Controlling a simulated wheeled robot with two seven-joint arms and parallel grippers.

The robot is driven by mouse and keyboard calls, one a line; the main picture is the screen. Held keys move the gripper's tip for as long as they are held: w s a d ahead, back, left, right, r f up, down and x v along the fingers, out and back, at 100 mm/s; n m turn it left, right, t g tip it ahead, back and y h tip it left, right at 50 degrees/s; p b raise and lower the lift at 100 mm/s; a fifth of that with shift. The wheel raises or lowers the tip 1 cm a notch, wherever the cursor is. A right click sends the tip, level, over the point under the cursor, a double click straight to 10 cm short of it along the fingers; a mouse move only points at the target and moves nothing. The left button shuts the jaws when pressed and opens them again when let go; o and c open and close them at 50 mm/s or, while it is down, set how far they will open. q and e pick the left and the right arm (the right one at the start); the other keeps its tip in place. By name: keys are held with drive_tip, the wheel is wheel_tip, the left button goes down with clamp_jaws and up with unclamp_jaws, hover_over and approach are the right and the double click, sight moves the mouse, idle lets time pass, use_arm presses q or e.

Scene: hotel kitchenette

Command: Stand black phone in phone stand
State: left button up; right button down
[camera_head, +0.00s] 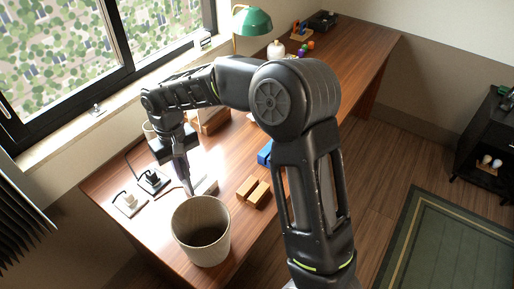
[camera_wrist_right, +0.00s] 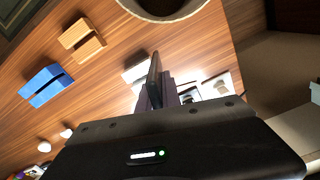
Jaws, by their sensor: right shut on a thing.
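My right gripper (camera_head: 184,178) points down over the left part of the wooden desk and is shut on the black phone. In the right wrist view the phone (camera_wrist_right: 154,80) shows nearly edge-on as a thin dark slab at the fingers (camera_wrist_right: 166,92). Two slotted blocks look like stands: a tan wooden one (camera_head: 253,191), also in the wrist view (camera_wrist_right: 81,39), and a blue one (camera_head: 265,153), also there (camera_wrist_right: 46,85). I cannot tell which is the phone stand. The phone is apart from both. My left gripper is not in view.
A round bin-like container (camera_head: 201,226) stands at the desk's near edge, close to the gripper. A pale block (camera_head: 206,187) lies beside the fingers. Sockets with black plugs (camera_head: 150,181) are to the left. A green lamp (camera_head: 251,22) stands farther back.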

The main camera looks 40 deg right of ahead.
drive_tip(key=shift+a, duration=0.1)
drive_tip(key=s+d+r+m, duration=0.1)
drive_tip(key=s+d+m, duration=0.3)
drive_tip(key=d+m, duration=0.3)
drive_tip(key=s+d+r+m, duration=0.1)
drive_tip(key=s+d+m, duration=0.3)
drive_tip(key=d+m, duration=0.3)
drive_tip(key=d, duration=0.3)
drive_tip(key=shift+s+d+r+m+p, duration=0.15)
drive_tip(key=shift+d+r+m+p, duration=0.2)
drive_tip(key=shift+r+m, duration=0.05)
drive_tip(key=shift+f, duration=0.15)
drive_tip(key=shift+f+b, duration=3.8)
drive_tip(key=shift+f, duration=1.25)
